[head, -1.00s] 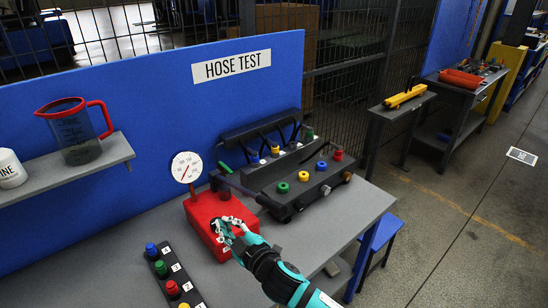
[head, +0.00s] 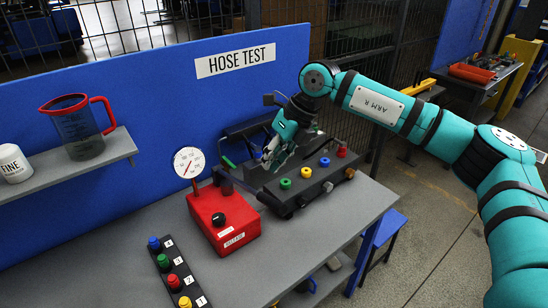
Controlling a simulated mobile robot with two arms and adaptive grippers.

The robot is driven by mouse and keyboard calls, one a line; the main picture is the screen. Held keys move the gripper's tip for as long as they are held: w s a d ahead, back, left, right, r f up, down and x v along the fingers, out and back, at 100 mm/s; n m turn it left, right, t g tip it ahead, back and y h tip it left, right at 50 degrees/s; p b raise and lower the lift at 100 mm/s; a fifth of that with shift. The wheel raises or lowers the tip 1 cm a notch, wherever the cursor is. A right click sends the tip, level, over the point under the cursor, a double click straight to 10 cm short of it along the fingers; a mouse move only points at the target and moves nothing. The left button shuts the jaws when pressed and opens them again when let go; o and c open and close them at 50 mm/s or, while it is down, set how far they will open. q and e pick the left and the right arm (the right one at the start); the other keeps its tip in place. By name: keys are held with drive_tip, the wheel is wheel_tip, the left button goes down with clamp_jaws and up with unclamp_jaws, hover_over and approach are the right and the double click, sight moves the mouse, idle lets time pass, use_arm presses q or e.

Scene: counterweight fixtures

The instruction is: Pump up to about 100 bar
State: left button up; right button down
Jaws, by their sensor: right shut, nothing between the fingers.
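The red pump box (head: 222,218) stands on the grey bench, with a black knob (head: 218,219) on its top and a white label on its front. A round white gauge (head: 188,162) rises from its back left corner; its reading is too small to tell. My right gripper (head: 269,160) is shut and empty, behind and right of the pump, over the back of the black fixture (head: 310,184). Dark bar parts between pump and fixture are partly hidden, and I cannot tell whether the gripper touches them. My left gripper is not in view.
The fixture carries blue, green, yellow and red caps. A strip of coloured buttons (head: 176,277) lies on the bench at the front. A shelf (head: 120,150) on the blue panel holds a jug (head: 78,128) and a white container (head: 13,164). My right arm spans the right side.

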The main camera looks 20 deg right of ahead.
sight(271, 199)
wheel_tip(271, 199, down, 8)
drive_tip(key=b, duration=0.4)
drive_tip(key=shift+w+f, duration=0.1)
drive_tip(key=shift+f, duration=0.55)
wheel_tip(271, 199, down, 12)
drive_tip(key=b, duration=1)
wheel_tip(271, 199, up, 12)
drive_tip(key=p, duration=0.7)
